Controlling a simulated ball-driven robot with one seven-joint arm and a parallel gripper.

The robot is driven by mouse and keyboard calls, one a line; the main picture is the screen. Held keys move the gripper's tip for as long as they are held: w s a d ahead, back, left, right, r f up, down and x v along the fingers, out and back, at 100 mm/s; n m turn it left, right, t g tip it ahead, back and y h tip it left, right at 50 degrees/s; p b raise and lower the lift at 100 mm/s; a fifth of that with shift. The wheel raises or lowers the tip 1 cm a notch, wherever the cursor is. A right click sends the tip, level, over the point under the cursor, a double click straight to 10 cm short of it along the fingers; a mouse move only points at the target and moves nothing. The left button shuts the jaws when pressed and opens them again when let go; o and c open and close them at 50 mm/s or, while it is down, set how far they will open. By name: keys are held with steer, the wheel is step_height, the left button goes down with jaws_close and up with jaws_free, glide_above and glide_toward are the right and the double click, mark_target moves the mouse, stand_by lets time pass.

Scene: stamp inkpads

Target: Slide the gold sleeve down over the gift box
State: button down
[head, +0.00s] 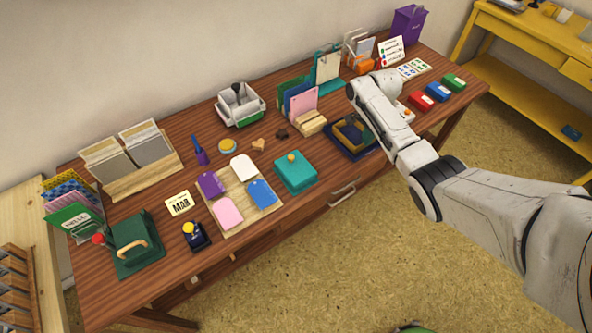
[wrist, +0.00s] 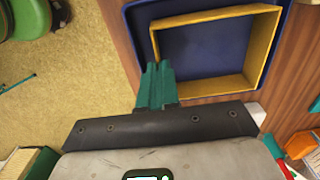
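The gold sleeve (wrist: 213,17) is an open rectangular frame with thin walls. It shows over a dark blue tray (wrist: 139,22) in the wrist view; I cannot tell whether it touches the tray floor. My gripper (wrist: 158,68) has its two teal fingers close together at the sleeve's near left wall, with the thin wall between them. In the head view the sleeve (head: 344,136) shows over the tray (head: 371,152), partly hidden by my arm. A teal box with a gold knob (head: 295,172), seemingly the gift box, stands apart to the left, with no sleeve around it.
A wooden board (head: 237,222) with coloured tags lies left of the teal box. Upright cards and a wooden block (head: 311,122) stand behind the tray. Red, blue and green inkpads (head: 437,92) lie to the right. Bare tabletop separates the teal box and tray.

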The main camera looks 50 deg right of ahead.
steer(key=shift+r+p, duration=3)
steer(key=shift+p, duration=0.05)
